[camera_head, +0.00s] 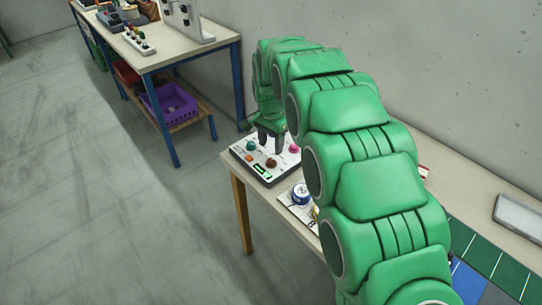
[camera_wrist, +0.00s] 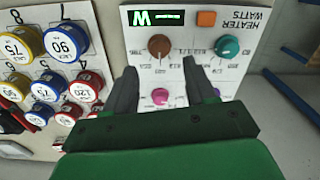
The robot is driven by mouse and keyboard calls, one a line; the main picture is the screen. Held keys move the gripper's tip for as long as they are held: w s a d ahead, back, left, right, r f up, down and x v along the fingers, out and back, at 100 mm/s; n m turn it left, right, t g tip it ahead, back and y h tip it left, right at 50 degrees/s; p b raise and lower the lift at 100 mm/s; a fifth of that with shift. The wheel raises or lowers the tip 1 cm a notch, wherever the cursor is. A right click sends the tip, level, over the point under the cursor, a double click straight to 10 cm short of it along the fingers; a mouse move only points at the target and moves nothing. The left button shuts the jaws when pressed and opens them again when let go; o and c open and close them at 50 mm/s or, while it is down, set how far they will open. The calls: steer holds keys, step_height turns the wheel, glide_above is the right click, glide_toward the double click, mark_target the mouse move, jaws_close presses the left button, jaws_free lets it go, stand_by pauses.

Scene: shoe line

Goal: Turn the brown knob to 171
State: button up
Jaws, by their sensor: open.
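The brown knob (camera_head: 271,163) sits on a white control panel (camera_head: 283,167) at the end of the bench. In the wrist view the brown knob (camera_wrist: 159,46) is upright on the panel (camera_wrist: 185,77), below a lit green display (camera_wrist: 155,18) that appears upside down; its number is unreadable. My gripper (camera_head: 268,146) is above the panel. In the wrist view my gripper (camera_wrist: 160,68) is open and empty. The brown knob lies just beyond its fingertips, apart from them. A pink knob (camera_wrist: 160,96) shows between the fingers.
A teal knob (camera_wrist: 227,47) and an orange button (camera_wrist: 206,19) are beside the brown knob. Several numbered blue, yellow and red round weights or caps, including a blue one (camera_wrist: 66,42), stand left of the panel. Another table (camera_head: 165,52) with a purple crate (camera_head: 168,103) stands behind.

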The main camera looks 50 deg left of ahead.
mark_target(271, 160)
step_height(271, 160, down, 6)
stand_by(0.4)
steer(key=shift+c, duration=0.2)
jaws_close()
